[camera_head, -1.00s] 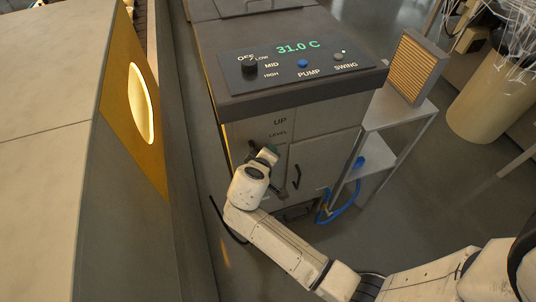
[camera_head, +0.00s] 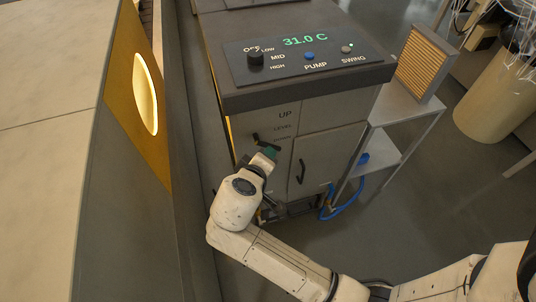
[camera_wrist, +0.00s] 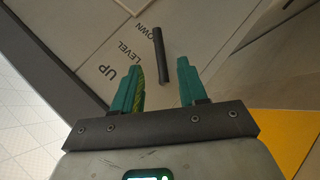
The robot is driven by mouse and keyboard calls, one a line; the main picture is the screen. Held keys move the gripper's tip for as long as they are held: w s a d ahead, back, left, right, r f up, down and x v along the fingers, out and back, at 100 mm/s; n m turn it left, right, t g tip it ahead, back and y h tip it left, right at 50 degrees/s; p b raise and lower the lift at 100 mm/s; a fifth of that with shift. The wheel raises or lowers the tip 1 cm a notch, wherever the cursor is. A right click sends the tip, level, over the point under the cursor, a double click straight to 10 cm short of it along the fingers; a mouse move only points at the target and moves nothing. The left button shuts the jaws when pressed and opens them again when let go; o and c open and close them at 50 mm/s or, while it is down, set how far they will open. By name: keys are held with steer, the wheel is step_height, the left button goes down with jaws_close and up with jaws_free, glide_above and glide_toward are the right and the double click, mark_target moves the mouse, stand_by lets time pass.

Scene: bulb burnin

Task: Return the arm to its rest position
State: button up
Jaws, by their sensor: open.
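My gripper (camera_wrist: 160,90) is open in the wrist view, its two teal fingers apart with nothing held between them. A dark lever (camera_wrist: 160,55) on the cabinet front lies just beyond the fingertips, apart from them as far as I can tell. The words UP, LEVEL and DOWN are printed beside it. In the head view my gripper (camera_head: 269,152) is at the left part of the cabinet front, just below the lever (camera_head: 262,140). My arm reaches there from the lower right; the wrist hides part of the lower cabinet.
The cabinet (camera_head: 320,118) has a control panel (camera_head: 305,57) on top reading 31.0 C. A side shelf (camera_head: 402,107) carries a ribbed filter block (camera_head: 420,62); a blue hose (camera_head: 345,209) hangs below. A long wall with a glowing round window (camera_head: 145,94) runs close on the left.

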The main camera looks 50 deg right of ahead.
steer(key=shift+s+a+r, duration=0.2)
steer(key=shift+a+r, duration=0.1)
steer(key=shift+a, duration=0.15)
steer(key=s+a+f+g+y, duration=0.1)
steer(key=s+f+y, duration=0.3)
steer(key=s, duration=0.5)
steer(key=s+a+f+g+y, duration=0.2)
steer(key=s+f+y, duration=0.2)
steer(key=s+y, duration=0.2)
steer(key=s, duration=0.2)
steer(key=shift+s+a+f, duration=0.25)
steer(key=shift+s+f, duration=0.1)
stand_by(1.0)
